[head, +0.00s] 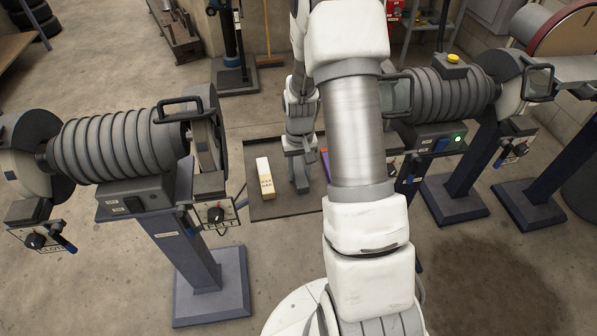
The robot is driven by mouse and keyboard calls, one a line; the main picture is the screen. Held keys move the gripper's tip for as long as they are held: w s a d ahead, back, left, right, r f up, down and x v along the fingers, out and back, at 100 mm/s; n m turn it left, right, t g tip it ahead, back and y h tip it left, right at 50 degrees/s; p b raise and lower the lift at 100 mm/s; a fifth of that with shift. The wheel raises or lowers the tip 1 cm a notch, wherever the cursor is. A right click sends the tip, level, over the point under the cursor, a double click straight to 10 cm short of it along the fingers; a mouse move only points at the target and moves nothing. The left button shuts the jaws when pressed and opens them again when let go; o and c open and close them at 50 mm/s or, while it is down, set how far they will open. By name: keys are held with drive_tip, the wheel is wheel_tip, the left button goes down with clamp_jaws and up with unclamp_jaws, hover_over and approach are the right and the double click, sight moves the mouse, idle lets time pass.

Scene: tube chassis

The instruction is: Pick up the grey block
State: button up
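My gripper (298,152) points down over a dark mat or tray (262,212) on the floor, in the middle of the head view. A grey block-like shape (301,176) shows directly below it, over the mat. The gripper's fingers and this shape are small and close in colour, so I cannot tell where one ends and the other begins. I cannot tell whether the fingers are open or shut, or whether they touch it.
A cream and yellow block (264,180) with dark lettering is on the mat to the left. A purple thing (325,164) is partly hidden behind my arm. Grinding machines on pedestals stand left (120,145) and right (440,95). Bare concrete floor lies in front.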

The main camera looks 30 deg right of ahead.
clamp_jaws()
drive_tip(key=shift+r, duration=0.1)
